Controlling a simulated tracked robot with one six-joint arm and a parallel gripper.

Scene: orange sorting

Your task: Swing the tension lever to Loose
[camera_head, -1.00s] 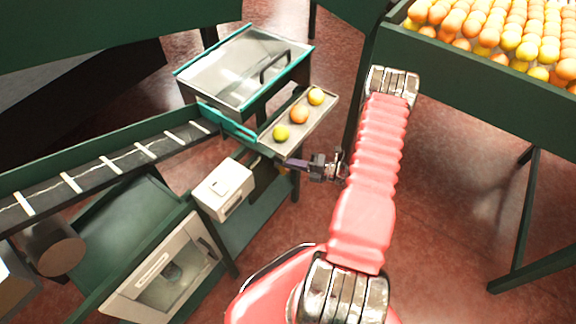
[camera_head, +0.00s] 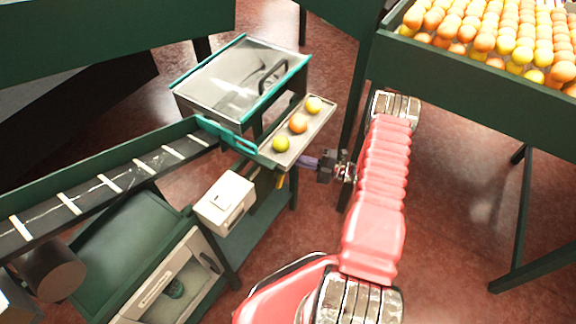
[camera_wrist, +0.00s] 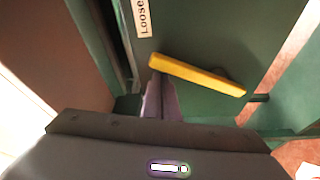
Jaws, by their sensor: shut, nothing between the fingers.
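The tension lever (camera_wrist: 200,77) is a yellow bar on a dark green panel (camera_wrist: 200,30) in the wrist view. It slopes down from upper left to lower right. A white label reading "Loose" (camera_wrist: 142,17) is above its left end. My gripper (camera_wrist: 157,84) is shut and empty, its purplish fingertips just below the lever's left end; I cannot tell if they touch it. In the head view my gripper (camera_head: 304,162) is beside the machine, below the small fruit tray. A small yellow piece (camera_head: 281,181), seemingly the lever, shows at its left.
A tray (camera_head: 321,122) with three fruits is just above my gripper. A white box (camera_head: 225,203) and a slatted conveyor (camera_head: 97,174) are to the left. A green bin (camera_head: 480,95) full of oranges stands at upper right. Red floor is open at lower right.

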